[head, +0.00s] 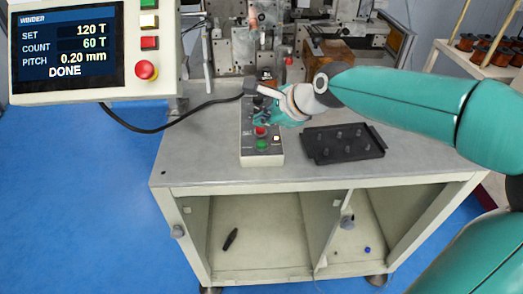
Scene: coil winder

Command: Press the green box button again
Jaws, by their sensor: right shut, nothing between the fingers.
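The green button (263,145) sits near the front end of a narrow grey button box (262,160) on the cabinet top. A red button (260,131) is just behind it on the same box. My right gripper (261,119) is shut and empty over the middle of the box, behind the red button. It looks apart from the green button, which is in plain view. The gripper hides part of the box, and its height above the box is hard to tell. My left gripper is not in view.
The winder display (68,50) reads SET 120 T, COUNT 60 T, DONE. A black tray (343,154) with small pegs lies right of the box. A black cable (160,130) runs to the box from the left. The cabinet top (195,160) is clear at left.

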